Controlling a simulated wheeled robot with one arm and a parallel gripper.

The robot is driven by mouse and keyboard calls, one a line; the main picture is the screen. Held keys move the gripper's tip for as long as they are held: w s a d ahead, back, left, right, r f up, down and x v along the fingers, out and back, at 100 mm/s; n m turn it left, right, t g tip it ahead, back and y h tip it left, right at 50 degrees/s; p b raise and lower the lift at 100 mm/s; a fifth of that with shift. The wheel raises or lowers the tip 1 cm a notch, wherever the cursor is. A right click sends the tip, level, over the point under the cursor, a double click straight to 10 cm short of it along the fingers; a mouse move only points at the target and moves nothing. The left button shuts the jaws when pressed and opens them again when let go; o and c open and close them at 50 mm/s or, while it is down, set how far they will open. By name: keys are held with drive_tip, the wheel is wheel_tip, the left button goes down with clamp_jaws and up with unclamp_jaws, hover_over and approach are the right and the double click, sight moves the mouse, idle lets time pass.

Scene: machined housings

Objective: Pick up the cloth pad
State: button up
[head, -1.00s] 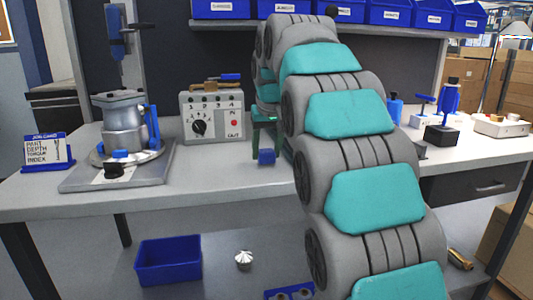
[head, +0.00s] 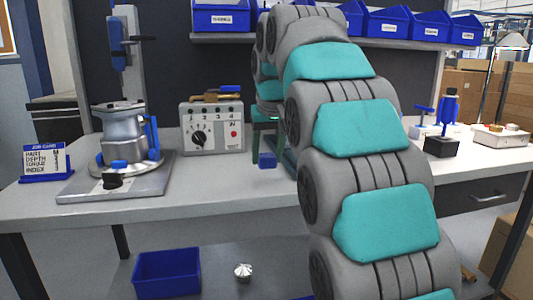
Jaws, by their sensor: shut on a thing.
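My arm curves up and over the right half of the head view and comes down behind itself at the workbench (head: 225,196). My gripper (head: 268,124) is at its far end, small and partly hidden by my own arm links. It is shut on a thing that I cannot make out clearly. A dark green frame and a small blue block (head: 267,160) show just below it, over the bench top. I cannot make out the cloth pad for certain; my arm covers the bench to the right of the block.
A grey control box (head: 212,140) stands left of my gripper. Further left are a metal housing (head: 125,130) on a plate and a job card (head: 47,162). Blue bins (head: 402,25) line the shelf above. A blue tray (head: 168,272) and metal cone (head: 243,271) lie below.

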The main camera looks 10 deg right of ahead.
drive_tip(key=s+a+r+b, duration=0.1)
drive_tip(key=s+a, duration=0.1)
drive_tip(key=s, duration=1.1)
drive_tip(key=shift+b, duration=0.35)
drive_tip(key=shift+r, duration=0.1)
